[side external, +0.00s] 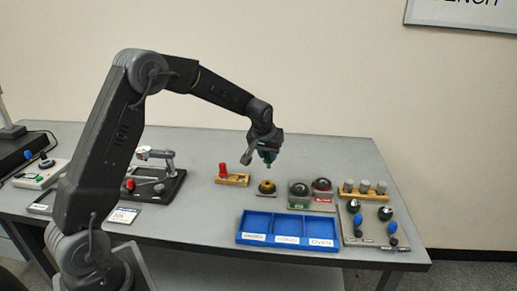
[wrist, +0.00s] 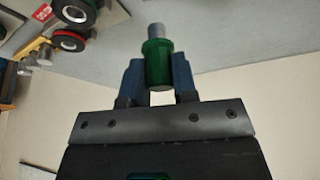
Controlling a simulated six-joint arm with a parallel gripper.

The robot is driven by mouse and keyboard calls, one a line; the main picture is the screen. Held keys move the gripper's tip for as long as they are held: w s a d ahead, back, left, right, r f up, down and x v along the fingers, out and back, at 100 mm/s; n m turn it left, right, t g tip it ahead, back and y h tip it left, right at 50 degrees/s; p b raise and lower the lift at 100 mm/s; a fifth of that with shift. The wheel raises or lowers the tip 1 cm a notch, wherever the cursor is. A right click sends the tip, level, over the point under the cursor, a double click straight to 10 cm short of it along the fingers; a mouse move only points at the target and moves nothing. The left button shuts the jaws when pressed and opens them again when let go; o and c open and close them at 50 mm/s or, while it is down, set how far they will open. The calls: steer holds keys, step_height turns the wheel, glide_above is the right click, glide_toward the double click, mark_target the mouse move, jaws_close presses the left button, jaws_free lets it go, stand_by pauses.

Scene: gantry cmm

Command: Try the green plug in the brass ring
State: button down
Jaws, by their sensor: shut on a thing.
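My gripper (side external: 266,148) is shut on the green plug (side external: 268,157) and holds it in the air above the table. In the wrist view the green plug (wrist: 158,66) sits between the two blue-grey fingers of my gripper (wrist: 160,80), with its grey end pointing away from the palm. The brass ring (side external: 266,186) rests on a dark base on the table, below the plug and apart from it.
A wooden holder (side external: 238,180) with a red plug (side external: 222,170) stands left of the ring. Green and red ring gauges (side external: 299,188) stand right of it. A blue three-part tray (side external: 288,215) lies in front. Grey cylinders (side external: 364,186) stand at the right.

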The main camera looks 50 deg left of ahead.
mark_target(267, 165)
steer(key=shift+f, duration=2.75)
steer(key=shift+f, duration=0.45)
steer(key=shift+r, duration=0.1)
stand_by(1.0)
steer(key=shift+r, duration=2.5)
